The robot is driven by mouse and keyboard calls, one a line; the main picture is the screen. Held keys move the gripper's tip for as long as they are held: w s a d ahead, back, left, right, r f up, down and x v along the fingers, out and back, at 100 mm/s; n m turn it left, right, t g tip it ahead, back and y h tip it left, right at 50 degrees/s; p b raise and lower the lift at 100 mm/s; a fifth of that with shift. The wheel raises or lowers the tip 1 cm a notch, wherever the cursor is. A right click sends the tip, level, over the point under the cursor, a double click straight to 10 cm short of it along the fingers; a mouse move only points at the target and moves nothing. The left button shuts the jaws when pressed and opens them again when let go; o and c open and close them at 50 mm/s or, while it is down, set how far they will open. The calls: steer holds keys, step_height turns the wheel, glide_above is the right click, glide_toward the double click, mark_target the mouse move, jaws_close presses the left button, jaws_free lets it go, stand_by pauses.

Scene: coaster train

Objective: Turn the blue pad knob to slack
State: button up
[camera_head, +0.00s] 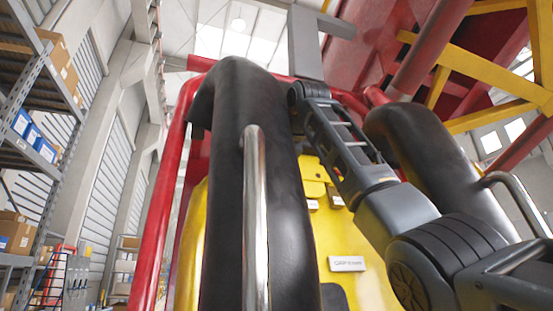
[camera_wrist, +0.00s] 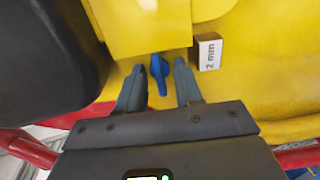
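The blue pad knob (camera_wrist: 160,75) shows in the wrist view as a narrow blue handle on a yellow surface, just below the edge of a yellow block. It points roughly up and down in the picture. My gripper (camera_wrist: 159,66) is open, with its two grey fingers on either side of the knob. Yellow shows between the knob and each finger, so neither appears to touch it; the depth between them is hard to judge. A white "2 mm" tag (camera_wrist: 209,52) sits right of the right finger. I cannot make out the knob or my fingers in the head view.
Thick black padded restraints (camera_head: 268,190) and (camera_head: 430,165) flank my arm in the head view, with a metal grab bar (camera_head: 255,220) in front. A yellow seat shell (camera_head: 375,290) carries a white label plate (camera_head: 347,264). In the wrist view, black padding (camera_wrist: 45,65) is close on the left.

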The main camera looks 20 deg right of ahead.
jaws_close()
steer(key=shift+n, duration=0.3)
steer(key=n, duration=1.2)
steer(key=shift+n, duration=0.3)
steer(key=shift+f, duration=0.1)
stand_by(0.5)
jaws_free()
